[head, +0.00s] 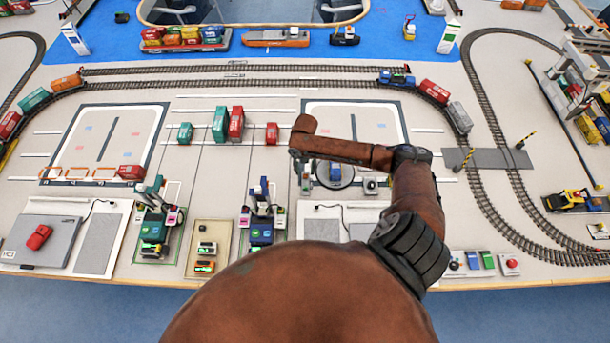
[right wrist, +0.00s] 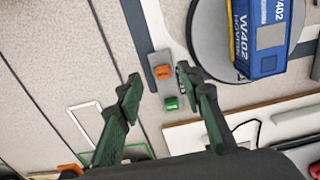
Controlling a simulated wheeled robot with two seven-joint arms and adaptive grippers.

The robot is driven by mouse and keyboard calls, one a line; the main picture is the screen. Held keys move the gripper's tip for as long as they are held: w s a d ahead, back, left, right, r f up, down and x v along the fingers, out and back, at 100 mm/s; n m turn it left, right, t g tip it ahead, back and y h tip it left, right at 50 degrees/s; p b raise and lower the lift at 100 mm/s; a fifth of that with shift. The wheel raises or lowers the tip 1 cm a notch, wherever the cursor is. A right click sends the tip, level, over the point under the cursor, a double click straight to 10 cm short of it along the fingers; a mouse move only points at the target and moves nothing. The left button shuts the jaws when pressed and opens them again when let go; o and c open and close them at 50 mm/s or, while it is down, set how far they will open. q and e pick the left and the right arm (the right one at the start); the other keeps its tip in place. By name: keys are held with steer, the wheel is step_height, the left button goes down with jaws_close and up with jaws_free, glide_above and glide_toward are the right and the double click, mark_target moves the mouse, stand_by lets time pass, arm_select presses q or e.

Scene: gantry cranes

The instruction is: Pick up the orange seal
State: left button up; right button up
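The orange seal (right wrist: 162,72) is a small orange block on a narrow grey holder (right wrist: 157,58) in the right wrist view. A green seal (right wrist: 171,103) sits on the same holder, nearer my gripper's base. My right gripper (right wrist: 158,79) is open and empty, with its dark green fingers spread to either side of the holder. I cannot tell its exact height above the holder. In the head view my right arm hides most of this spot, and the orange seal cannot be made out. My left gripper does not show.
A blue container (right wrist: 261,35) marked W402 sits on a grey round turntable (right wrist: 203,50) close to the right finger. Two small gantry cranes (head: 260,215) (head: 153,215) stand to the left in the head view. Coloured containers (head: 221,124) stand behind on the pale table.

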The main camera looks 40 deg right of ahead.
mark_target(306, 176)
steer(key=shift+w+f, duration=0.1)
steer(key=shift+f, duration=0.75)
steer(key=shift+s+d+f, duration=0.1)
steer(key=shift+s+f, duration=0.2)
steer(key=shift+f, duration=0.05)
steer(key=shift+w, duration=0.1)
steer(key=c, duration=0.8)
